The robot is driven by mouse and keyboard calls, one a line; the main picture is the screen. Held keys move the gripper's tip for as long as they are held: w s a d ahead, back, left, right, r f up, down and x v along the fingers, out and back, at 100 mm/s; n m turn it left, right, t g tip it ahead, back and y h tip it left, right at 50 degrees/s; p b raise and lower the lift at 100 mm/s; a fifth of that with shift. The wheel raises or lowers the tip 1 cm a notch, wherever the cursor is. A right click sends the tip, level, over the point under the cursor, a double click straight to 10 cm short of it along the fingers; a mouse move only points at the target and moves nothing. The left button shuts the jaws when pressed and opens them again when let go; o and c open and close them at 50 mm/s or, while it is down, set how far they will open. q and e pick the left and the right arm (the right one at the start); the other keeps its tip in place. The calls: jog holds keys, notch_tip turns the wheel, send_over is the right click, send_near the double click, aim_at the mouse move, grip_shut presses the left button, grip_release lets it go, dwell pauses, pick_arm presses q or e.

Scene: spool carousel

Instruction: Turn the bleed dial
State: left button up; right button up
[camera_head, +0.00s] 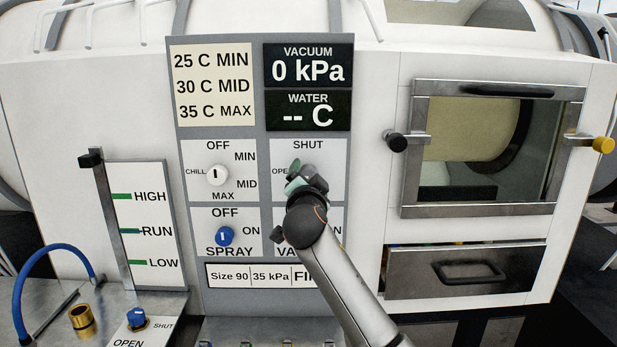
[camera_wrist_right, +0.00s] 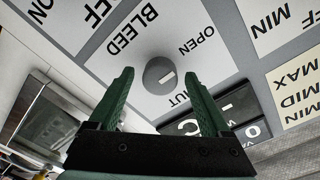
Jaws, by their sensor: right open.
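The bleed dial (camera_wrist_right: 160,67) is a round grey knob with a short white mark, on a white plate lettered SHUT, OPEN and BLEED. In the right wrist view it sits between the two dark green fingers of my right gripper (camera_wrist_right: 160,73), which is open. The white mark lies toward the OPEN and SHUT side; I cannot tell exactly which word it points at. In the head view my right gripper (camera_head: 299,178) is in front of the SHUT/OPEN plate and hides most of the dial. Contact between fingers and dial cannot be made out. My left gripper is not in view.
The white chill dial (camera_head: 217,174) and blue spray dial (camera_head: 224,236) are left of my gripper. A dark knob (camera_head: 278,235) is just below. A windowed door (camera_head: 493,148) and a drawer (camera_head: 466,269) are at right. A level lever (camera_head: 91,159) stands at left.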

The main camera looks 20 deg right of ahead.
jog(key=shift+c, duration=0.2)
grip_shut()
dwell(0.4)
